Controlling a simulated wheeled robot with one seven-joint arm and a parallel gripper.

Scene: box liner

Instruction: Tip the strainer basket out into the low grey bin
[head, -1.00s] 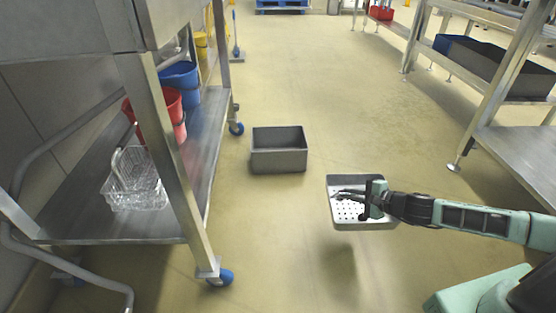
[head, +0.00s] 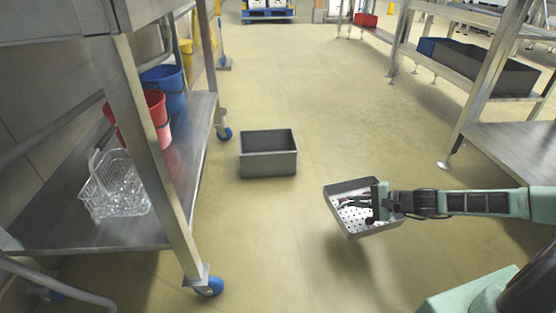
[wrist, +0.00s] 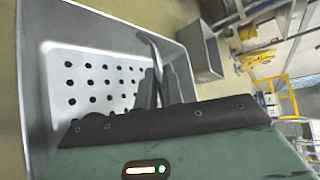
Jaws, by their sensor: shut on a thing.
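The strainer basket (head: 350,222) is a shallow grey metal tray with round holes in its floor. It hangs in the air at the right of the head view, tilted a little. My gripper (head: 368,203) reaches over it from the right and is shut on the basket; the exact contact is hard to make out. The wrist view shows the basket's holed floor (wrist: 85,85) close up, with my dark fingers (wrist: 160,85) over it. The low grey bin (head: 268,163) stands on the floor to the left of and beyond the basket. It also shows in the wrist view (wrist: 201,50).
A steel wheeled rack (head: 150,150) on the left holds a clear wire-like basket (head: 112,190), a red bucket (head: 150,120) and a blue bucket (head: 165,88). Steel shelving (head: 520,145) stands on the right. The floor between is clear.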

